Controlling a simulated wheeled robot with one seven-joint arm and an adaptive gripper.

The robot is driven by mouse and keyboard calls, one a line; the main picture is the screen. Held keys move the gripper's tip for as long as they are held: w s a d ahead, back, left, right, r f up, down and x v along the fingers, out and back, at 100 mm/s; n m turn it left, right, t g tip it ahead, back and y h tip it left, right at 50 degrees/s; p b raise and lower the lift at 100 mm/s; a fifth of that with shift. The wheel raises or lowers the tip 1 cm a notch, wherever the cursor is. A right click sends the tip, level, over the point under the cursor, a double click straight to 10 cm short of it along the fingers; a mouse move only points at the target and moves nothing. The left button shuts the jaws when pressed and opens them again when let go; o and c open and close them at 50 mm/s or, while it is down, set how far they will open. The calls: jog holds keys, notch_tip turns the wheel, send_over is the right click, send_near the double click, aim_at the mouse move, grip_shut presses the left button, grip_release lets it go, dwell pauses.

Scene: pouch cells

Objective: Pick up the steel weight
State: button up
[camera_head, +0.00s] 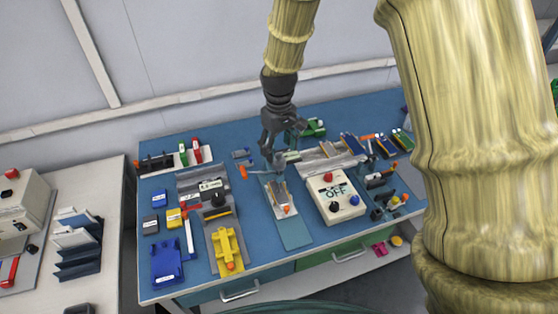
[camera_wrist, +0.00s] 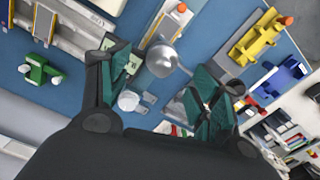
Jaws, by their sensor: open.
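A rounded, shiny grey metal piece (camera_wrist: 162,60), which looks like the steel weight, shows in the wrist view between my fingers and a little beyond their tips. A smaller pale round piece (camera_wrist: 128,101) lies near the left finger; I cannot tell for sure which of the two is the weight. My gripper (camera_wrist: 160,85) is open, with its green-padded fingers apart and nothing visibly held. In the head view my gripper (camera_head: 281,155) points down over the back middle of the blue table, and it hides what is directly below it.
A white box marked OFF (camera_head: 337,197) stands right of my gripper. A yellow fixture (camera_head: 228,248) and a blue tray (camera_head: 166,262) sit at the front left. A green part (camera_head: 314,128) lies behind. The teal strip (camera_head: 294,232) in front is bare.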

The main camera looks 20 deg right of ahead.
aim_at(279, 154)
jog(key=shift+s+f+p, duration=0.1)
jog(key=shift+f+p, duration=0.3)
jog(key=shift+f, duration=0.05)
jog(key=shift+f+p, duration=1)
jog(key=shift+f, duration=1.15)
jog(key=c, duration=1.2)
grip_shut()
jog(key=shift+r, duration=0.15)
